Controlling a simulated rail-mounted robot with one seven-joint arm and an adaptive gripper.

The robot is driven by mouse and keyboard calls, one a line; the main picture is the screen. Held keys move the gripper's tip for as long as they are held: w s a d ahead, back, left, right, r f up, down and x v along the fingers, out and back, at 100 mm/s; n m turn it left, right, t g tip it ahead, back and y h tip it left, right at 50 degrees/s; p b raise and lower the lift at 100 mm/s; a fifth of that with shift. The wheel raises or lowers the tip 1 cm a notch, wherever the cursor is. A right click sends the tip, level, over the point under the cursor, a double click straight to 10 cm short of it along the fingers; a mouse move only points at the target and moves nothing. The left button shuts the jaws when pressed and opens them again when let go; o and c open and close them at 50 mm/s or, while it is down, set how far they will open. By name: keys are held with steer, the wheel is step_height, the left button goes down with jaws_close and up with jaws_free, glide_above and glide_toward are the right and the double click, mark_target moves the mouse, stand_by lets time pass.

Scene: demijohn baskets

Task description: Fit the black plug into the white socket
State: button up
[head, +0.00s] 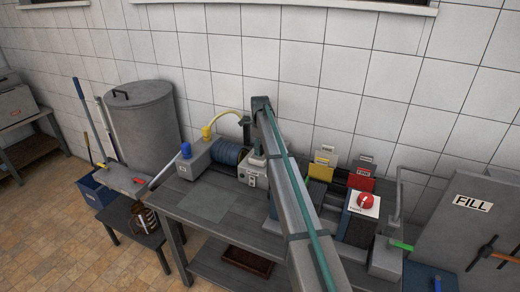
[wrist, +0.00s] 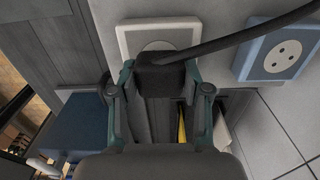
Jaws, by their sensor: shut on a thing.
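The black plug (wrist: 165,78) is between the fingertips of my gripper (wrist: 160,88) in the wrist view, and the fingers are shut on it. Its black cable (wrist: 245,35) runs off to the upper right. The white socket (wrist: 125,38), a square plate with a round face, is just beyond the plug. The plug covers the lower part of that face. I cannot tell whether plug and socket touch. In the head view my arm hides the socket, and the fingers and plug cannot be made out.
A blue socket (wrist: 284,52) with a round white face is right of the white one. In the head view, a grey bench (head: 210,204) holds a grey box with a yellow cable (head: 233,116), a blue coil (head: 228,152) and a red-knobbed box (head: 365,202). A large grey drum (head: 143,120) stands left.

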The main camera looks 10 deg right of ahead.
steer(key=shift+f, duration=0.6)
stand_by(0.5)
steer(key=o, duration=1.2)
steer(key=shift+c, duration=0.2)
step_height(320, 180, up, 12)
